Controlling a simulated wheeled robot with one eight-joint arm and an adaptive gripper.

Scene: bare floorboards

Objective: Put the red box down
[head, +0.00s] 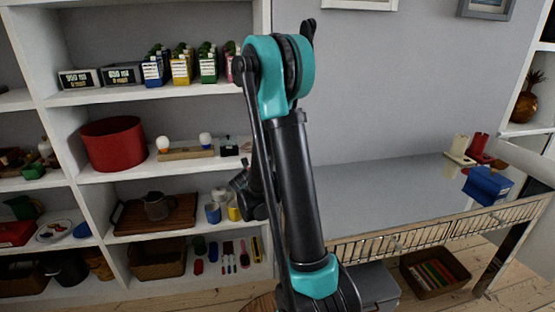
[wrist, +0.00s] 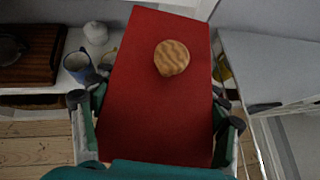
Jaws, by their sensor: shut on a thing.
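The red box (wrist: 140,80) fills the middle of the wrist view, with a round tan biscuit shape on its face. My gripper (wrist: 153,115) is shut on it, with one finger at its left edge and one at its right edge. In the wrist view the box is in front of the shelf unit and the table side; I cannot tell whether anything supports it. In the head view my arm hides most of my gripper, and I cannot make out the held box there.
A white shelf unit (head: 90,97) on the left holds a red round bin (head: 113,143), cartons, a wooden tray (head: 155,214) and cups. A grey-topped table (head: 380,195) on the right has a blue box (head: 487,185) at its right end. Much of its top is clear.

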